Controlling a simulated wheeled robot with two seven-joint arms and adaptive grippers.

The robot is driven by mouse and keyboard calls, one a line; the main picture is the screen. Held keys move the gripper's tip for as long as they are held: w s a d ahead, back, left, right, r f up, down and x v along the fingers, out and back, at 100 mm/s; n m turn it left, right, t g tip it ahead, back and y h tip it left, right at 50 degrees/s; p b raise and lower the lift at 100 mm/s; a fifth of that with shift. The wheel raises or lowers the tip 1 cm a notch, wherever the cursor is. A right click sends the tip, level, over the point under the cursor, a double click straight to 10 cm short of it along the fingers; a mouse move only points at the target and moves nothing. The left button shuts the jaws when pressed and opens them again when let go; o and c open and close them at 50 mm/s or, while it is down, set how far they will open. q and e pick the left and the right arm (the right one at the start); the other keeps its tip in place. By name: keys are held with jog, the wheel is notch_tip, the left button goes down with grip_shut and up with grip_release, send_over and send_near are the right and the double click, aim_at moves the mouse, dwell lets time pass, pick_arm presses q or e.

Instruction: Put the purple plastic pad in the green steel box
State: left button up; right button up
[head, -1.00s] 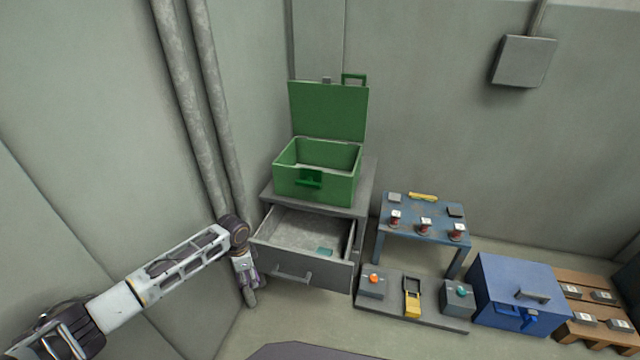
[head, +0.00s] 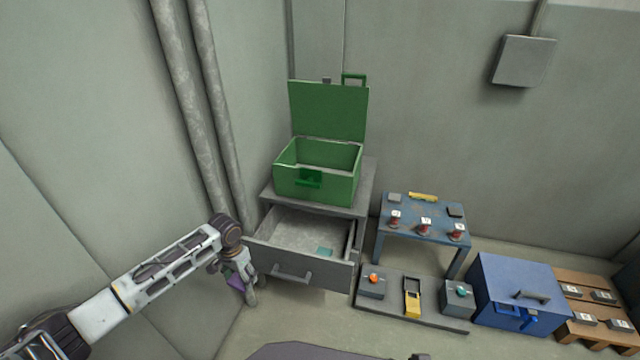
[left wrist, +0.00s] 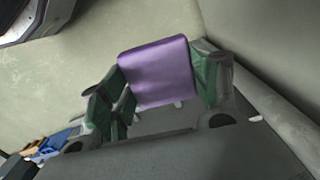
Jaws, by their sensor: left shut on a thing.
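The purple pad (left wrist: 158,72) is held between the fingers of my left gripper (left wrist: 160,88) in the left wrist view. In the head view my left gripper (head: 245,292) hangs low, left of the open drawer, with a bit of the purple pad (head: 236,282) showing at it. The green steel box (head: 300,187) stands on top of the grey drawer cabinet with its lid (head: 328,110) raised. The part of its inside that shows looks empty. The gripper is below and left of the box, apart from it. My right gripper is not in view.
A blue table (head: 426,212) with small items, a low grey platform (head: 440,317) and a blue box (head: 520,280) stand to the right. Pipes run down the left wall.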

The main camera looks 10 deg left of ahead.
pick_arm(q)
jog(key=shift+d+r+n, duration=0.5)
jog(key=shift+d+n, duration=0.05)
jog(key=shift+n, duration=0.35)
jog(key=shift+w+d+r+n+b, duration=0.1)
jog(key=shift+d+r+n+b, duration=0.15)
jog(key=shift+n+b, duration=0.1)
jog(key=w+d+r+b, duration=0.3)
jog(key=w+d+b, duration=0.4)
jog(key=d, duration=0.6)
jog(key=shift+w+b, duration=0.4)
jog(key=shift+b, duration=0.65)
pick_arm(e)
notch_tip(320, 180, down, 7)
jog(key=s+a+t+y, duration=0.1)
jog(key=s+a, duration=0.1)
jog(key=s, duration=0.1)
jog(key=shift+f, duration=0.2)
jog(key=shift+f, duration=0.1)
pick_arm(q)
jog(key=shift+w, duration=0.1)
